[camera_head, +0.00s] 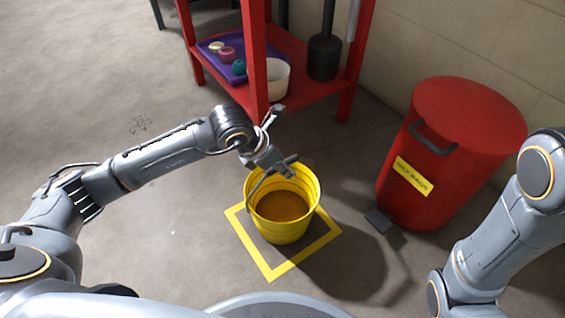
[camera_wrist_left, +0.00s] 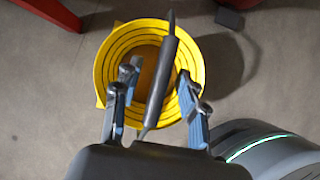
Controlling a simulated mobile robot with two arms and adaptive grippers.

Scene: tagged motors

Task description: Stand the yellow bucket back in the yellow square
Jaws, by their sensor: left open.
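The yellow bucket (camera_head: 312,208) stands upright on the floor within the outline of the yellow square (camera_head: 269,273); the bucket hides the square's far part. Its inside looks brown at the bottom. In the left wrist view the bucket (camera_wrist_left: 103,68) is seen from above, with its dark handle grip (camera_wrist_left: 163,66) crossing the opening. My left gripper (camera_head: 284,168) is over the bucket's mouth, open. In the left wrist view its fingers (camera_wrist_left: 157,82) are apart, one on each side of the handle grip. My right gripper is out of view.
A red lidded bin (camera_head: 455,145) with a pedal (camera_head: 379,220) stands to the right. A red shelf (camera_head: 300,88) behind holds a purple tray (camera_head: 208,47), a white container (camera_head: 277,78) and a dark cylindrical object (camera_head: 323,58). Floor at left is clear.

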